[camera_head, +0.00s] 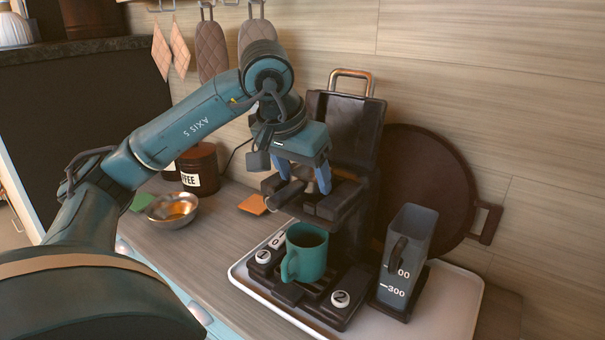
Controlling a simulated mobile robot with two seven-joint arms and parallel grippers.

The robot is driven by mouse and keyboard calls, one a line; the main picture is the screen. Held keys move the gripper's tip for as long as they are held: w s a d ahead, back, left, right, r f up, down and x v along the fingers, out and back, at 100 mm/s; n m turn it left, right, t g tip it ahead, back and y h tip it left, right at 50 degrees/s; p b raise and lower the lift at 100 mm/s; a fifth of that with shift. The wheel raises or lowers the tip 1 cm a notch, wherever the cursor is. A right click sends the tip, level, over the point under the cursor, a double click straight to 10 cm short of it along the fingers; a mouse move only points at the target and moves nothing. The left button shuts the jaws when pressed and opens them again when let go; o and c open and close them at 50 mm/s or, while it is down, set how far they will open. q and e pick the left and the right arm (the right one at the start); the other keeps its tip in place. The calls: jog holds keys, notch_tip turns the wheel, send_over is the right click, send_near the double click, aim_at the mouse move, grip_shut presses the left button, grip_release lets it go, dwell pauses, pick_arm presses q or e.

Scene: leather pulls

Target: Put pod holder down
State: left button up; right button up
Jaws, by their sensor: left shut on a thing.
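My left gripper (303,177) points down over the front of the black coffee machine (345,120), whose lid stands raised. Its blue fingers are closed around what looks like the pod holder (289,194), a dark piece with a cylindrical handle that sticks out toward the lower left. The holder is at the level of the machine's upper front, above the teal mug (305,250). The fingers hide much of it, and I cannot tell whether it touches the machine. My right gripper is not in view.
A water tank (408,250) stands right of the mug. The machine sits on a white tray (455,305). A round brown board (425,165) leans on the wall. A metal bowl (160,207), canister (198,165) and orange square (253,205) are left; counter between bowl and tray is clear.

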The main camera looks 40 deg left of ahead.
aim_at(298, 181)
pick_arm(q)
jog(key=shift+s+f, duration=0.1)
jog(key=shift+f, duration=0.35)
jog(key=o, duration=0.7)
jog(key=shift+d+f, duration=0.1)
jog(key=o, duration=0.3)
jog(key=shift+r, duration=0.25)
jog(key=v, duration=0.1)
jog(key=p+v, duration=0.1)
jog(key=v, duration=0.1)
jog(key=shift+r, duration=0.55)
jog(key=v, duration=0.1)
jog(key=p+v, duration=0.1)
jog(key=v, duration=0.2)
jog(key=shift+r+p, duration=0.4)
jog(key=p+v, duration=0.2)
jog(key=v, duration=0.2)
jog(key=shift+r, duration=0.15)
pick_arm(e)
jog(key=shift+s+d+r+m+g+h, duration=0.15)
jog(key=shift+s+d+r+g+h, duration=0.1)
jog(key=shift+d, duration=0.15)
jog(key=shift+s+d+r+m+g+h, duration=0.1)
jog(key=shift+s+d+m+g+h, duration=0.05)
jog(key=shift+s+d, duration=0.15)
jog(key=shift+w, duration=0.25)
